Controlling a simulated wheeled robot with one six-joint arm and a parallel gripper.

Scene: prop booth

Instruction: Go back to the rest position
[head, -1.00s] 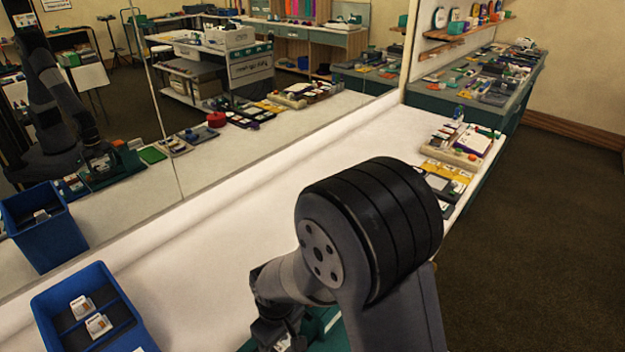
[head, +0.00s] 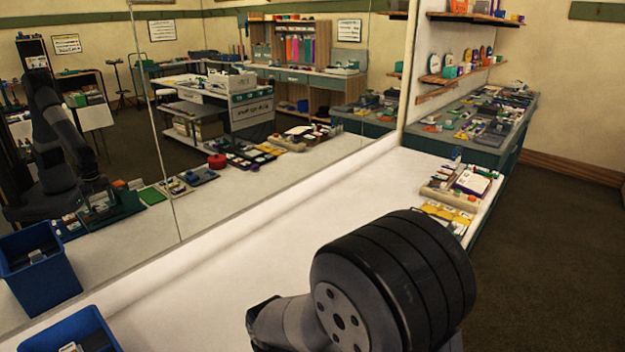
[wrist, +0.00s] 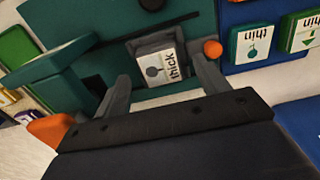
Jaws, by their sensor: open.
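My gripper (wrist: 160,78) shows in the wrist view with its two grey fingers spread apart. A small white block marked "thick" (wrist: 158,65) lies in a recess of a dark green tray (wrist: 115,20), seen between the fingertips. The fingers stand on either side of it with gaps, so it is not gripped. In the head view my arm fills the lower middle, and my gripper is out of sight below the frame.
A blue bin (head: 85,325) stands on the white table (head: 220,305) at lower left. Blocks marked "thin" (wrist: 253,43) sit beside the green tray. Flat sets (head: 455,195) crowd the table's far right end. A mirror (head: 290,130) runs along the back.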

